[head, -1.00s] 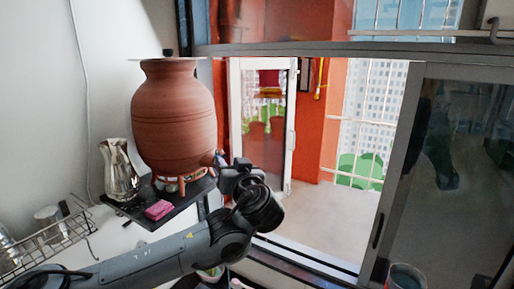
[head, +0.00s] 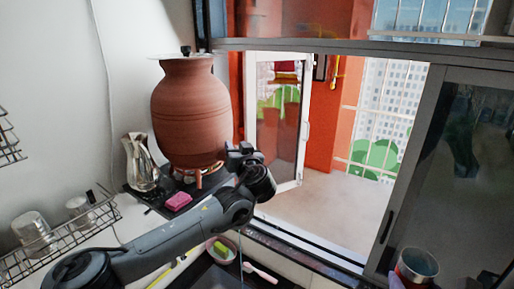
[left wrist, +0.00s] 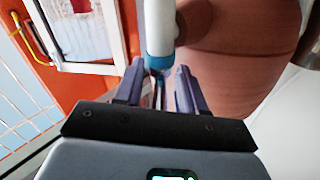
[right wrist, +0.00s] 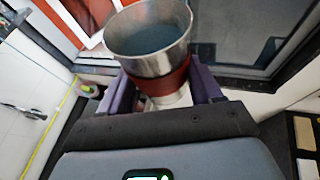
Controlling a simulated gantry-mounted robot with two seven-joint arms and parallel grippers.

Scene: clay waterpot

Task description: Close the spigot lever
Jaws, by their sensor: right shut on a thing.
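The clay pot (head: 190,115) stands upright on a dark shelf in the head view. My left gripper (head: 240,155) is at its lower right side, where the spigot is hidden. In the left wrist view the white and blue spigot (left wrist: 160,35) comes out from the pot (left wrist: 240,70), and my left gripper (left wrist: 162,72) has its fingers apart on both sides of its blue end. Something thin shows between the fingers; I cannot tell whether it is the lever. My right gripper (right wrist: 162,90) is shut on a steel cup (right wrist: 150,35) with a red band, held upright.
A pink sponge (head: 178,201) and a metal jug (head: 140,165) are by the pot. A wire rack (head: 65,235) with steel cups is at left. A bowl with a sponge (head: 221,248) is below my left arm. The window opening is to the right.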

